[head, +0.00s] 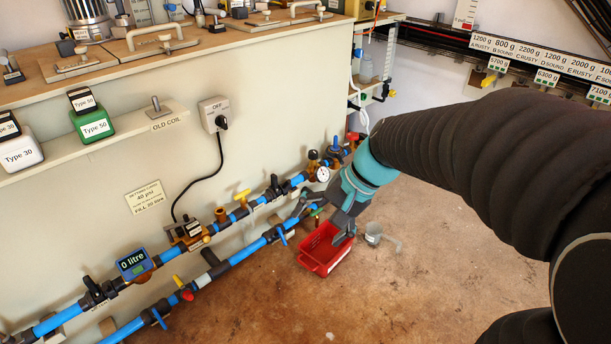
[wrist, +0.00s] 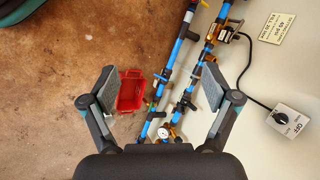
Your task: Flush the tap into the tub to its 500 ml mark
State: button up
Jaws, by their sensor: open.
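The red tub (head: 318,262) stands on the floor beside the lower blue pipe. It also shows in the wrist view (wrist: 130,90); its 500 ml mark and any water in it cannot be made out. A small green-and-orange fitting, perhaps the tap (head: 315,211), sits at the pipe end by the tub, partly hidden by my gripper. My gripper (head: 325,215) is open and empty, pointing down above the tub. In the wrist view my gripper (wrist: 158,88) has its fingers spread wide, with the tub and pipes below between them.
Two blue pipe runs (head: 245,252) with several valves follow the wall. A pressure gauge (head: 323,174) sits near my gripper. A meter (head: 134,264) reads 0 litre. The wall switch (head: 215,115) reads OFF. A grey cup (head: 373,232) stands right of the tub. The floor in front is clear.

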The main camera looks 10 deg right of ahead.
aim_at(318, 212)
jog(key=w+d+f+m+t+y, duration=0.1)
jog(key=w+f+m+t+y, duration=0.1)
jog(key=w+f+m+y, duration=0.65)
jog(key=w+d+f+m+t+h, duration=0.15)
jog(key=w+f, duration=0.35)
jog(key=w, duration=0.8)
jog(key=w+d+f+m+t+h, duration=0.1)
jog(key=w+d+f+m+t, duration=0.25)
jog(key=f, duration=0.45)
jog(key=w+d+f+m+t, duration=0.25)
jog(key=d+f+m, duration=0.25)
jog(key=f, duration=0.4)
jog(key=w+d+f+m+t+h, duration=0.1)
jog(key=w+d+f+m+t, duration=0.3)
jog(key=f, duration=0.4)
jog(key=shift+m, duration=0.45)
jog(key=x, duration=1.2)
jog(key=shift+s+a+f+p, duration=0.1)
jog(key=shift+a+p, duration=0.3)
jog(key=shift+a, duration=0.15)
jog(key=c, duration=1.2)
jog(key=shift+o, duration=0.2)
